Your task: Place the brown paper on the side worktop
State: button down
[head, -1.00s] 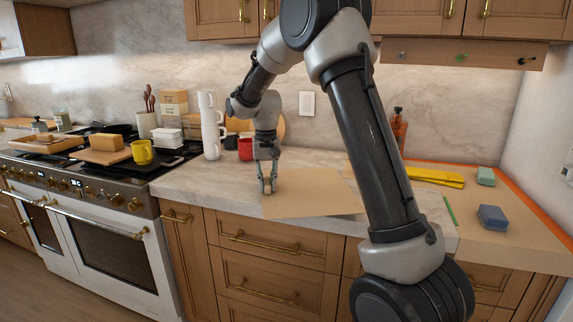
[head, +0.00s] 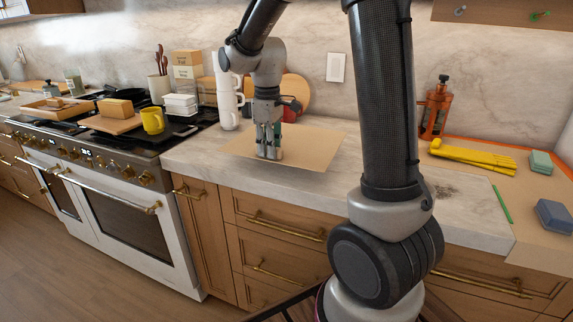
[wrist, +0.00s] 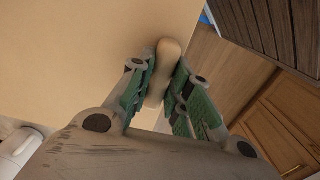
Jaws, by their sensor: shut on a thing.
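The brown paper (head: 305,145) is a flat tan sheet on or just above the pale stone counter, left of my arm. It fills the upper left of the wrist view (wrist: 80,50). My gripper (head: 268,155) points down at the sheet's front edge. In the wrist view its green-padded fingers (wrist: 163,78) are shut on a tan rounded piece at the paper's edge. I cannot tell whether that piece is part of the paper. The side worktop (head: 522,222) is the tan surface at the right, with an orange strip along its back.
Yellow gloves (head: 470,157), a green sponge (head: 541,162), a blue block (head: 554,216) and a green pencil (head: 502,204) lie at the right. White stacked mugs (head: 228,98) stand behind the paper. Bare counter (head: 300,183) shows in front.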

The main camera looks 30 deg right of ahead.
aim_at(271, 179)
notch_tip(271, 179, down, 7)
jog(key=shift+r, duration=0.1)
dwell(0.4)
jog(key=c, duration=1.3)
grip_release()
notch_tip(271, 179, up, 12)
jog(key=shift+s, duration=0.1)
jog(key=s+d+r+m+t, duration=0.1)
jog(key=s+m, duration=0.1)
jog(key=s, duration=0.5)
jog(key=s+d+r+m+t, duration=0.1)
jog(key=s+d+m+t, duration=0.1)
jog(key=s, duration=0.6)
jog(key=s+d+r+m+t, duration=0.1)
jog(key=s+r+m, duration=0.1)
jog(key=s, duration=0.6)
jog(key=shift+d+r+m, duration=0.1)
jog(key=shift+d+m, duration=0.1)
jog(key=shift+m, duration=0.6)
